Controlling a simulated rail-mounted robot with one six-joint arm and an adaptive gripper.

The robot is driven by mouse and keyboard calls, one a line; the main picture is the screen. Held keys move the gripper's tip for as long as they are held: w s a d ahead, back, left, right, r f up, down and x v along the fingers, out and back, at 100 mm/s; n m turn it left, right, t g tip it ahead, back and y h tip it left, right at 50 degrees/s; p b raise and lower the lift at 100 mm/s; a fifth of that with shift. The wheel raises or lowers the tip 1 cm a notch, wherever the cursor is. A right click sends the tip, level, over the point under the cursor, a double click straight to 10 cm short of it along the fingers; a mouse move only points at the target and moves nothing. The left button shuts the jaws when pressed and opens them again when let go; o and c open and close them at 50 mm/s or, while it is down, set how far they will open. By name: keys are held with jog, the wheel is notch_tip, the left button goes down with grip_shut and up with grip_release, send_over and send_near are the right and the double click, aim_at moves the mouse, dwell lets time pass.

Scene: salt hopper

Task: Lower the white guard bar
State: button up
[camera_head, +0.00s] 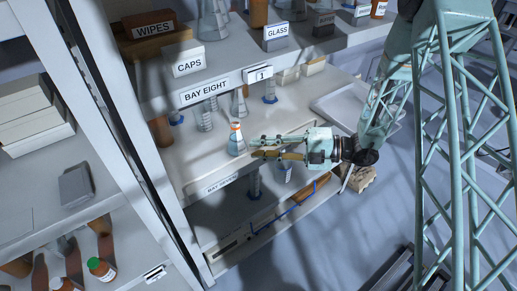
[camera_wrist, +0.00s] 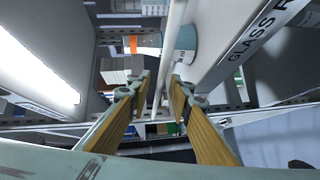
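The white guard bar (camera_wrist: 168,50) shows in the wrist view as a thin pale rod running from the top edge down between my two fingers. In the head view it is hard to pick out near the middle shelf's front edge. My gripper (camera_head: 253,146) reaches in from the right at that shelf. Its fingers, with tan pads, are apart on either side of the bar in the wrist view (camera_wrist: 160,100). I see a gap to each finger, so it does not look clamped.
Several glass vessels stand on the middle shelf (camera_head: 210,150), with a grey tray (camera_head: 345,105) to the right. The upper shelf bears boxes labelled WIPES (camera_head: 153,27), CAPS (camera_head: 186,62) and GLASS (camera_head: 276,34). A lower shelf holds a blue-handled item (camera_head: 285,215). A metal upright (camera_head: 130,150) stands left.

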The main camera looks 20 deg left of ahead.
jog(key=shift+a, duration=0.15)
grip_shut()
